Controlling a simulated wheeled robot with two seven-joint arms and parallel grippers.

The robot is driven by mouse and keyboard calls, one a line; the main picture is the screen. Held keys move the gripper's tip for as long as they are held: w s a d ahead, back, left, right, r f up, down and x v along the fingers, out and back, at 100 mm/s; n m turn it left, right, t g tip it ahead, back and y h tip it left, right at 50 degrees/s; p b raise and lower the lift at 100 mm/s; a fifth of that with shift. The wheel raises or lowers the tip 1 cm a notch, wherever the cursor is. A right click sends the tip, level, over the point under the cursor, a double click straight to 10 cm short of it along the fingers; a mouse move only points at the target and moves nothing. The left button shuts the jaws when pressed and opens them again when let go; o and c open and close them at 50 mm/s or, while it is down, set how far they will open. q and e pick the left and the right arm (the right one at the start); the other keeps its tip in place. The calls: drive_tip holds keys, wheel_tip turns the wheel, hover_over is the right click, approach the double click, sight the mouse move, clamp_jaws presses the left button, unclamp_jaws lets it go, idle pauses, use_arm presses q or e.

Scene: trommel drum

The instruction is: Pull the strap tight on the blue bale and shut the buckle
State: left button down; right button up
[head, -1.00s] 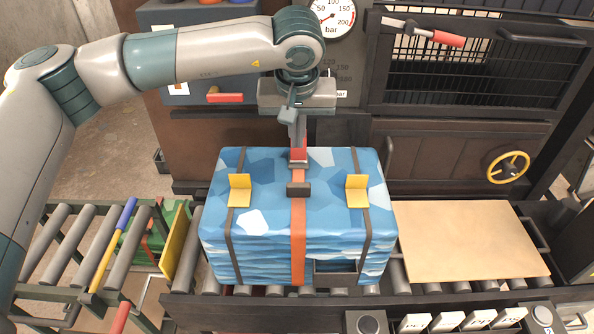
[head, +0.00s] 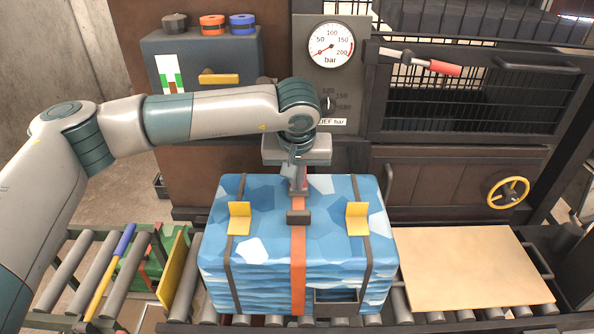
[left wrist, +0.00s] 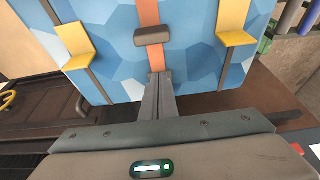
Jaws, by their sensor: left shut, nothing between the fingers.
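The blue bale (head: 260,255) sits on rollers in the middle of the head view. An orange strap (head: 298,260) runs over its top and down its front through a dark brown buckle (head: 299,217). The buckle also shows in the left wrist view (left wrist: 154,35); I cannot tell whether it is shut. My left gripper (head: 299,190) is shut and empty just behind the buckle, over the far end of the bale top. In the left wrist view its fingertips (left wrist: 156,76) are at the strap's near visible end, apart from the buckle; contact is unclear. My right gripper is out of view.
Two dark straps with yellow angle pieces (head: 239,218) (head: 357,218) flank the buckle. A tan board (head: 475,268) lies right of the bale. A machine front with a pressure gauge (head: 331,45) stands behind. Rollers (head: 65,270) and a yellow plate (head: 172,268) are at left.

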sight(298, 218)
use_arm(q)
drive_tip(key=x, duration=0.3)
drive_tip(key=shift+s+f, duration=0.15)
drive_tip(key=shift+s, duration=1.85)
drive_tip(key=s, duration=0.6)
drive_tip(key=shift+s, duration=0.3)
drive_tip(key=shift+f, duration=0.1)
